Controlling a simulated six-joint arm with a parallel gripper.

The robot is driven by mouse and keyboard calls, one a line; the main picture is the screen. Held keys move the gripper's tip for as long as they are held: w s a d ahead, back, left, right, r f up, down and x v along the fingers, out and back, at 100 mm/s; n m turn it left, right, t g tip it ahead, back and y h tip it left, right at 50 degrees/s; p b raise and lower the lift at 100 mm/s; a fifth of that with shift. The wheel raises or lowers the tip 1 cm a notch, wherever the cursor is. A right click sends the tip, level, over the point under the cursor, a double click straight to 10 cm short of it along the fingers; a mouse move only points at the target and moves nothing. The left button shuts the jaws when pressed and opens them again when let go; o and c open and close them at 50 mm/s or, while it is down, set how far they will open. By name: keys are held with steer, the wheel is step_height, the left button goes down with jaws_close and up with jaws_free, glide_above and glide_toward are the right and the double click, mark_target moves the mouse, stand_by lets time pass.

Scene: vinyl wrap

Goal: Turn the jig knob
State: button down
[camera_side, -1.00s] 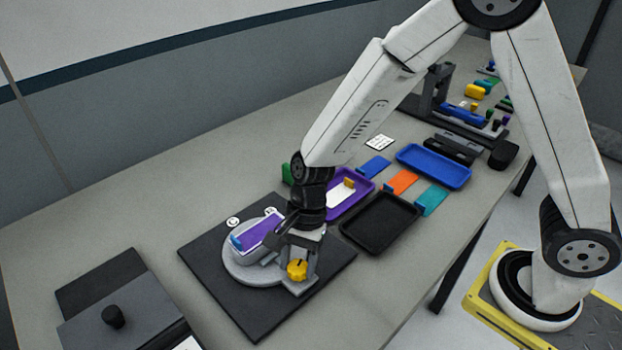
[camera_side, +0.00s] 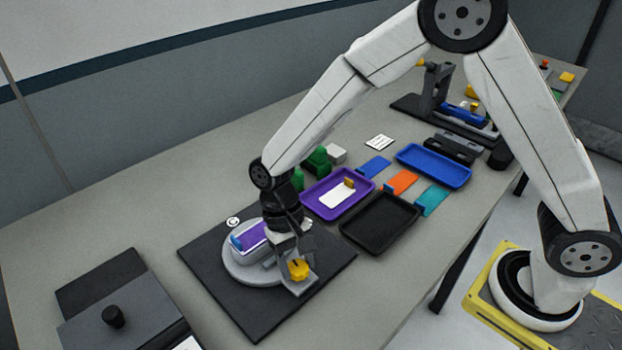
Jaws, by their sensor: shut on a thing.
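The yellow jig knob (camera_side: 298,269) sits at the front right edge of the round grey jig (camera_side: 238,277), which stands on a black mat (camera_side: 255,321). A block wrapped in purple (camera_side: 250,237) with a blue end lies on the jig. My gripper (camera_side: 296,258) points down at the knob and is shut on it. My wrist hides part of the jig and the right end of the purple block.
A purple tray (camera_side: 312,205) with a white card, a black tray (camera_side: 378,224) and a blue tray (camera_side: 434,166) lie right of the mat. Green objects (camera_side: 318,160) stand behind the purple tray. A grey plate with a black knob (camera_side: 113,316) is at the lower left.

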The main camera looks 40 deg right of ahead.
steer(key=shift+n+h, duration=0.5)
steer(key=shift+n, duration=0.8)
steer(key=shift+c, duration=0.5)
jaws_free()
steer(key=shift+r, duration=0.1)
steer(key=v, duration=0.7)
steer(key=shift+w+r, duration=0.2)
steer(key=shift+r, duration=0.05)
